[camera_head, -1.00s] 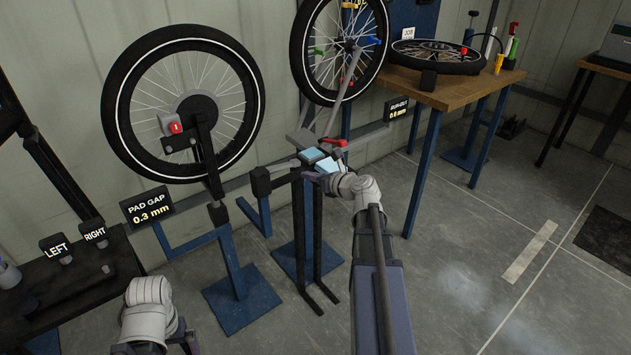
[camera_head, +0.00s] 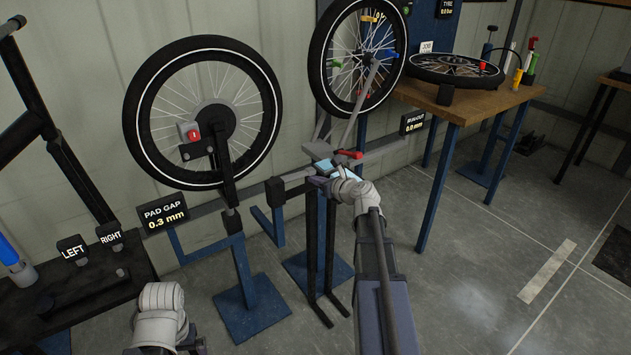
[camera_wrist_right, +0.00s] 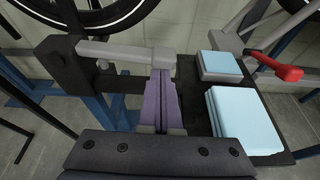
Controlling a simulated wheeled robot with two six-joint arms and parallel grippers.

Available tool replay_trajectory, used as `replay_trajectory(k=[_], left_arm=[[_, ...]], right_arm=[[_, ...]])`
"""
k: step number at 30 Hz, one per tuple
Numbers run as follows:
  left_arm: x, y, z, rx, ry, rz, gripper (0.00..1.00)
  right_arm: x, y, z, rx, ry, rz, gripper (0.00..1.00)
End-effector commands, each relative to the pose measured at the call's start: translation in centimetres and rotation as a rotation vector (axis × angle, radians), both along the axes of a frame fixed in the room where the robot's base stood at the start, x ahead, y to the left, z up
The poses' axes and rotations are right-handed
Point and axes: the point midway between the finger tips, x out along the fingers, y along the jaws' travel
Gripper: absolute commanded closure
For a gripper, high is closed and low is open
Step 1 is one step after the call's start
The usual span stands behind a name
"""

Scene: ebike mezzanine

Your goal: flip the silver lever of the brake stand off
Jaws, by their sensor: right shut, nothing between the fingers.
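The silver lever (camera_wrist_right: 115,52) runs level to the right from a black block (camera_wrist_right: 62,70) on the brake stand in the right wrist view. In the head view it is a small pale bar (camera_head: 297,176) beside the black block, under the left wheel's right side. My right gripper (camera_wrist_right: 161,78) is shut and empty. Its purple fingertips are at the lever's free right end, on the near side; I cannot tell whether they touch. In the head view the right gripper (camera_head: 318,179) is partly hidden by its wrist. My left arm is at the bottom edge; its jaws cannot be made out.
Right of the fingers are pale blue pads (camera_wrist_right: 240,118) on a dark tray and a red lever (camera_wrist_right: 278,66). The "PAD GAP 0.3 mm" sign (camera_head: 165,214) stands left. A wooden table (camera_head: 465,104) stands back right.

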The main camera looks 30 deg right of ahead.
Motion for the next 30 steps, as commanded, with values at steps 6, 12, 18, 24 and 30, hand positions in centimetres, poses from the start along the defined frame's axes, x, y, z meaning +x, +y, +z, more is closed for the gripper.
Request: replay_trajectory(k=[6, 12, 18, 24, 30], left_arm=[[0.0, 0.0, 3.4, 0.0, 0.0, 0.0, 0.0], [0.0, 0.0, 2.9, 0.0, 0.0, 0.0, 0.0], [0.0, 0.0, 3.3, 0.0, 0.0, 0.0, 0.0], [0.0, 0.0, 4.2, 0.0, 0.0, 0.0, 0.0], [0.0, 0.0, 4.6, 0.0, 0.0, 0.0, 0.0]], right_arm=[[-0.1, 0.1, 3.5, -0.211, -0.017, 0.001, 1.0], [0.0, 0.1, 3.0, -0.21, -0.016, 0.0, 1.0], [0.0, 0.1, 3.4, -0.209, -0.016, 0.0, 1.0], [0.0, 0.1, 4.3, -0.208, -0.016, 0.0, 1.0], [0.0, 0.1, 4.7, -0.206, -0.019, -0.002, 1.0]])
